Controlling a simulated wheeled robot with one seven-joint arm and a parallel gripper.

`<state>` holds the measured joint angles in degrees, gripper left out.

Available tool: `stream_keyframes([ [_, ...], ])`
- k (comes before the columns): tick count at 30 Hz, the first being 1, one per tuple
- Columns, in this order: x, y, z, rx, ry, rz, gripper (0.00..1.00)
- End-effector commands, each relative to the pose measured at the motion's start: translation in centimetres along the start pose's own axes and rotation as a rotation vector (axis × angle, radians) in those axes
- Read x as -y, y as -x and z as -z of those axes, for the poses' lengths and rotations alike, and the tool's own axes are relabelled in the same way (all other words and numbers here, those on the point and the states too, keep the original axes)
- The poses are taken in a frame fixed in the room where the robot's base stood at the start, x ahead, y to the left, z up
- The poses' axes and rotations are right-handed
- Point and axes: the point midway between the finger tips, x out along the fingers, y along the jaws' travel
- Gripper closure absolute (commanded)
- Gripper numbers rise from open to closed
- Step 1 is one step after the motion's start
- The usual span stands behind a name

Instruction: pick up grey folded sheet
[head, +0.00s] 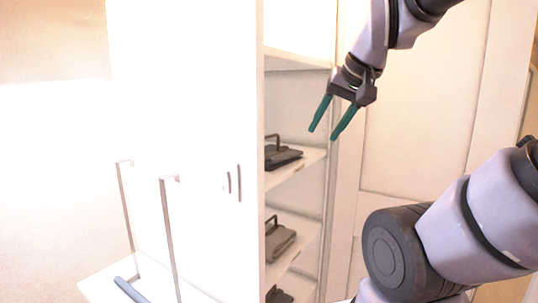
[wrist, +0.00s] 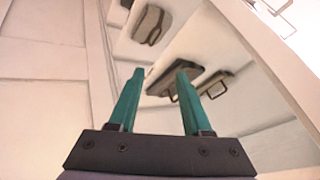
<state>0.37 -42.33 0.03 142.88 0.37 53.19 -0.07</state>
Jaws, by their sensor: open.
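My gripper (head: 323,134) is open and empty, with teal fingers pointing down and left in front of the open cabinet's right side. Its fingers also show in the wrist view (wrist: 160,71). Several flat grey items with handle-like loops lie on the cabinet shelves. A dark one (head: 284,158) is on the upper shelf, just below and left of my fingertips. A lighter grey one (head: 280,241) is on the shelf below. I cannot tell which is the folded sheet. In the wrist view, a dark item (wrist: 180,68) lies beyond the fingers, apart from them, and a grey one (wrist: 152,24) is farther up.
The shelves (head: 311,157) sit in a narrow white cabinet, between a white door (head: 185,120) on the left and a panel (head: 425,130) on the right. A further dark item (head: 279,296) is low down. A grey bar (head: 130,290) lies at the lower left.

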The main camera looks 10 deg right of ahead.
Motion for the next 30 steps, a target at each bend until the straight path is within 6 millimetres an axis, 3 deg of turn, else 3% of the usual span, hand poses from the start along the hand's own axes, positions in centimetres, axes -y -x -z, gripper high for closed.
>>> stream_keyframes([
  [8, 1.4, -5.2, 0.5, 0.29, -0.351, 0.022, 0.51],
  [14, 3.1, -9.9, 2.6, 0.548, -0.734, 0.111, 0.51],
  [19, 3.6, -13.7, 6.3, 0.735, -1.075, 0.24, 0.51],
  [23, 2.7, -16.6, 10.4, 0.851, -1.341, 0.376, 0.51],
  [30, -2.0, -21.1, 17.8, 0.975, -1.75, 0.663, 0.51],
])
